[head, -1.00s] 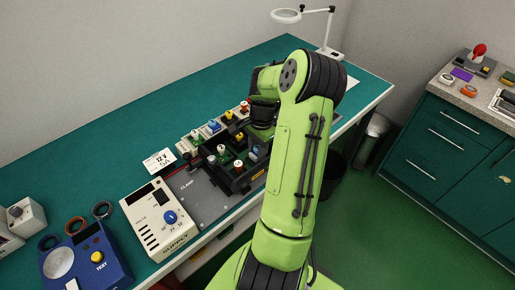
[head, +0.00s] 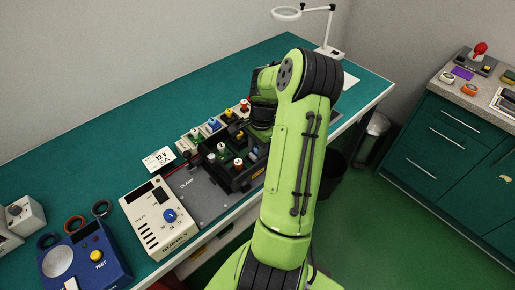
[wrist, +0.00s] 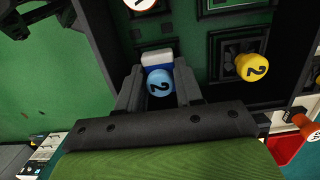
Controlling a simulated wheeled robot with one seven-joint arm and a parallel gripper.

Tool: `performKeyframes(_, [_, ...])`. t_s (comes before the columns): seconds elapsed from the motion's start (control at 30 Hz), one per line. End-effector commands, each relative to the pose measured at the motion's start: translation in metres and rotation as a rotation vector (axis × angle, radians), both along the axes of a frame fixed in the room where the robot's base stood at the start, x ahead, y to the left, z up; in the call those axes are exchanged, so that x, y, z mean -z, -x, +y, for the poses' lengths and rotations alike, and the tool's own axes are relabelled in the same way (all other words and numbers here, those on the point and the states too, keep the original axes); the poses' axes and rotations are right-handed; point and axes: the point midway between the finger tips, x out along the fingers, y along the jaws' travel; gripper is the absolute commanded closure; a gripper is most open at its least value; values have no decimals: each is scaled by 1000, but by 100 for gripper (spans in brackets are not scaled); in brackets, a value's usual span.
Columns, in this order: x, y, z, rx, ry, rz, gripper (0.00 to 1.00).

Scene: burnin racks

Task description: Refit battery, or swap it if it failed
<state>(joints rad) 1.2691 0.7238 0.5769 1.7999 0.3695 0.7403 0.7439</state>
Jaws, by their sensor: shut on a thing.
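My gripper (wrist: 158,88) is shut on a battery with a round blue knob marked 2 (wrist: 159,83). Its white and blue body (wrist: 156,59) shows between the fingers in the wrist view. A black rack (head: 237,184) lies on the bench in the head view, with several knobbed batteries in and behind it. A yellow knob marked 2 (wrist: 251,67) stands to the right of my gripper in the wrist view. My arm hides much of the gripper and the rack's right side in the head view. I cannot tell whether the held battery touches the rack.
A cream supply box (head: 158,216) with a blue dial and a blue tester (head: 85,258) with a yellow button stand at the left. A card (head: 159,159) reads 12 V. A magnifier lamp (head: 331,52) stands at the bench's far end. The bench's back strip is clear.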

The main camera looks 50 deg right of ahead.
Motion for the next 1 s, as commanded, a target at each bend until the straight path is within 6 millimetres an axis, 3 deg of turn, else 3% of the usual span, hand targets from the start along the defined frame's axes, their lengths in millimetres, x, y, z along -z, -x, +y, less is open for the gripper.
performKeyframes(0.27, [0, 0, 0, 0, 1, -1, 97])
performKeyframes(0.3, [0, 0, 0, 0, 1, -1, 60])
performKeyframes(0.47, [0, 0, 0, 0, 1, 0, 35])
performKeyframes(1.0, [-6, 1, 0, 2, -1, 3, 35])
